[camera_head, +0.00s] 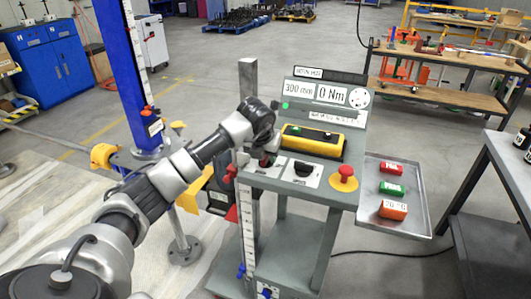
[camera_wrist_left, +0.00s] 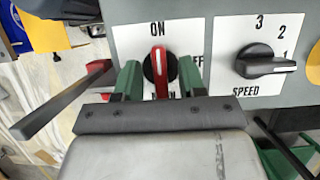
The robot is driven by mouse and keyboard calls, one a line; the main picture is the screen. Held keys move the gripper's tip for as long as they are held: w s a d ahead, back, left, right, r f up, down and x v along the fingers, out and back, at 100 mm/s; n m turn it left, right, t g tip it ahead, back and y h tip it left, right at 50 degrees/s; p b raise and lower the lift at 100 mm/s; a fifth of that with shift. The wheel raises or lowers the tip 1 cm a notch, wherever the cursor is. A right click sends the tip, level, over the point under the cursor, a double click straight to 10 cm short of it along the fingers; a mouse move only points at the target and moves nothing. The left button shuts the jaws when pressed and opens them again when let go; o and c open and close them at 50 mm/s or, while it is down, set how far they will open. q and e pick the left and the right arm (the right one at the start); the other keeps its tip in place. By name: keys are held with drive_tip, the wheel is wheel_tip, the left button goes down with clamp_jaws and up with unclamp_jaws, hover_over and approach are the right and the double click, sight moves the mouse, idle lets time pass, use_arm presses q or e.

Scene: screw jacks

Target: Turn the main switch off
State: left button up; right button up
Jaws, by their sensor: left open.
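The main switch (camera_wrist_left: 160,68) is a round black rotary switch with a red handle on a white plate. Its handle stands upright, pointing at the ON mark. The OFF label on the right and the label below are partly hidden by my gripper. My left gripper (camera_wrist_left: 159,76) is open, with one green finger on each side of the switch. I cannot tell whether the fingers touch the handle. In the head view my left gripper (camera_head: 268,158) is over the left end of the console top and hides most of the switch. My right gripper is not in view.
A black speed knob (camera_wrist_left: 266,62) sits right of the switch. A red emergency button (camera_head: 345,173) is farther right on the console. A yellow control box (camera_head: 313,141) and a display panel (camera_head: 328,92) stand behind. A side tray (camera_head: 418,222) holds colored blocks.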

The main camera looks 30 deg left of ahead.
use_arm(q)
drive_tip(key=shift+c, duration=0.4)
clamp_jaws()
